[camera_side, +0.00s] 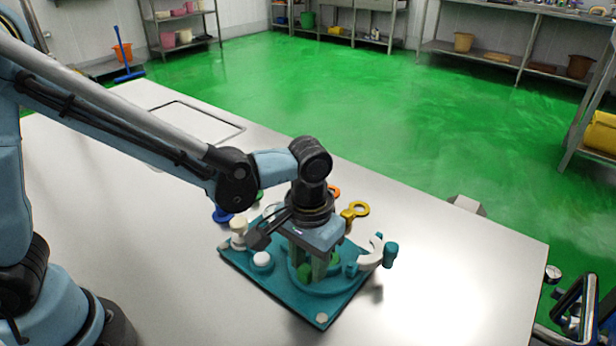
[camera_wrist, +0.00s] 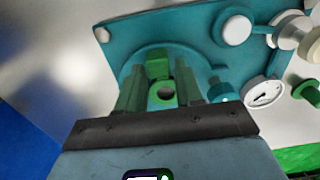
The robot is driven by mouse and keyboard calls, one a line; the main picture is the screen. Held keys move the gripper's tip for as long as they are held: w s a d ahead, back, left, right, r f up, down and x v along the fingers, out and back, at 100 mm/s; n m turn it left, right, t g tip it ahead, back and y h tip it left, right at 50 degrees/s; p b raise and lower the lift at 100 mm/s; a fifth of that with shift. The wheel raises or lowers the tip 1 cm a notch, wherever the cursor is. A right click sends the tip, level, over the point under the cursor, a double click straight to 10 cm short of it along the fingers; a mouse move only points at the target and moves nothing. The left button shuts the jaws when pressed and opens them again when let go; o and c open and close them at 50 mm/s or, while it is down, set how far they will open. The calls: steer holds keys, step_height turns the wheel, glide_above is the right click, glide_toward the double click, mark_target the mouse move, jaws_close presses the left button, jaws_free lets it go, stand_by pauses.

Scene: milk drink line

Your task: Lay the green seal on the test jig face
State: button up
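The teal test jig (camera_side: 242,271) sits on the steel table, with a raised round face near its middle. My gripper (camera_side: 311,272) points down over that face. Green parts of the seal (camera_side: 305,273) show at and beside its fingertips. In the wrist view the green seal (camera_wrist: 181,82), with a dark round hole, lies between the two fingers (camera_wrist: 160,90). Both fingers appear to be against it. The seal is at or very close to the jig face (camera_wrist: 200,60); whether it touches is hidden by the fingers.
A white clamp arm with a teal knob (camera_side: 390,254) stands at the jig's right. A white button (camera_side: 261,259) is at its left. A round gauge (camera_wrist: 263,93) is close beside the fingers. The table's front right is clear.

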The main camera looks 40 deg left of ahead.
steer(key=shift+o, duration=1.4)
steer(key=shift+r, duration=0.1)
step_height(320, 180, up, 12)
steer(key=s+a+f+t, duration=0.1)
steer(key=a+t, duration=0.2)
steer(key=a, duration=0.6)
steer(key=s+a+f+t, duration=0.1)
steer(key=a+t, duration=0.3)
steer(key=a, duration=0.5)
steer(key=shift+s+f, duration=0.15)
steer(key=shift+s, duration=0.65)
